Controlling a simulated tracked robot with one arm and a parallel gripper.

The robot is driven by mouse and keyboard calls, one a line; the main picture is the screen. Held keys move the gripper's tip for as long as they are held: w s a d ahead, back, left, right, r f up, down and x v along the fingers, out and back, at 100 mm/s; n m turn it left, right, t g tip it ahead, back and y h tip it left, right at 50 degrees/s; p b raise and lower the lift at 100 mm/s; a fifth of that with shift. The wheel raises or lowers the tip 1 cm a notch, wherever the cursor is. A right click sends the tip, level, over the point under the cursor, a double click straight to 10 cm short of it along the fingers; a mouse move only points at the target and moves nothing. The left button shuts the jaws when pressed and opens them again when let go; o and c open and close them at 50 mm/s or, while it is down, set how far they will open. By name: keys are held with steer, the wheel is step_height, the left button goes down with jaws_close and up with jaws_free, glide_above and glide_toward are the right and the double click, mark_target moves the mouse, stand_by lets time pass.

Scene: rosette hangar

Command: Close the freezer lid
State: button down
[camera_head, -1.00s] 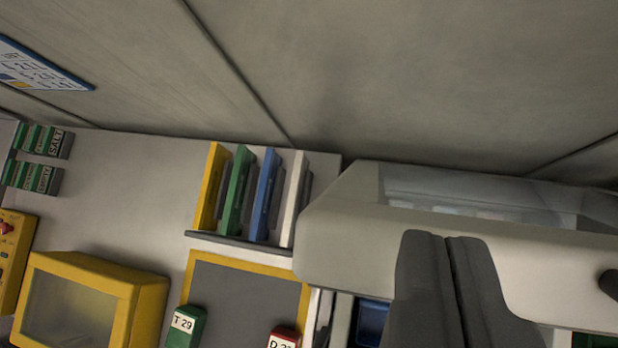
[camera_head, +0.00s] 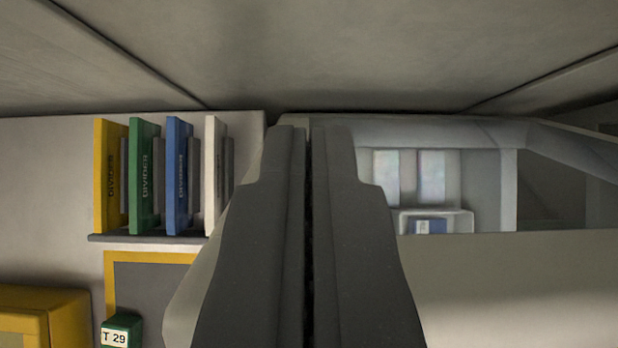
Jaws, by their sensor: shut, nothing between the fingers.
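Through the window I see pale panels and a white tray (camera_head: 455,218) with a small blue and white pack. My gripper (camera_head: 303,130) is shut and empty, its two dark fingers side by side in front of the lid's left portion. Whether the fingers touch the lid cannot be told.
To the left, yellow, green, blue and white dividers (camera_head: 145,175) stand in a rack (camera_head: 150,239). Below are a yellow-edged grey board (camera_head: 150,285), a green T 29 block (camera_head: 120,330) and a yellow box (camera_head: 45,310).

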steer(key=shift+s+f+p, duration=0.2)
steer(key=shift+s, duration=0.7)
steer(key=shift+s+f+p, duration=0.15)
steer(key=shift+s, duration=0.75)
